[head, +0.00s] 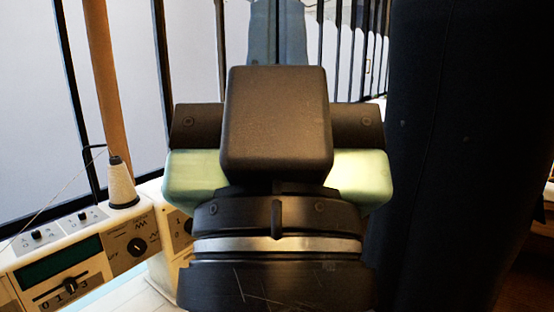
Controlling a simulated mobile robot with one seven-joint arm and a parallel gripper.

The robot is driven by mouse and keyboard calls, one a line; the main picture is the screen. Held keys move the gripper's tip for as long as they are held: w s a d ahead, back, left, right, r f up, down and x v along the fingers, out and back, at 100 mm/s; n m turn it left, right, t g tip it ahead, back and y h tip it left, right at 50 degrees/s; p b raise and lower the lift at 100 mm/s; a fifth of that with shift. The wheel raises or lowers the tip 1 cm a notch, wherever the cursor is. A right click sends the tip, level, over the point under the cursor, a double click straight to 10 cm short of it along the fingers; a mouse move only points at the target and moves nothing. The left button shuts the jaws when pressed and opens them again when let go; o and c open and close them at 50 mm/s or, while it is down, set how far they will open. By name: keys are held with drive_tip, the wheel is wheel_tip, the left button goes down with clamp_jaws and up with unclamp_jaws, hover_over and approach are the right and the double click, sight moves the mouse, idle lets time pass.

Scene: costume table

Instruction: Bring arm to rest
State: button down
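My gripper (278,20) fills the middle of the head view, seen from behind and pointing away from me. Its black housing, pale green sides and silver-ringed black wrist are close to the camera. Two blue-grey fingers stick out beyond the housing, side by side with only a thin dark line between them. They look shut, and I see nothing held between them. Their ends run to the top edge of the picture, so the very tips may be cut off.
A cream sewing machine (117,237) with dials and a dark display stands at left, close to my wrist. A cone of thread (121,184) sits on it. A brown post (107,75) and black bars stand behind. A large dark upright form (460,130) blocks the right side.

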wheel_tip(320, 180, up, 23)
drive_tip(key=p, duration=2)
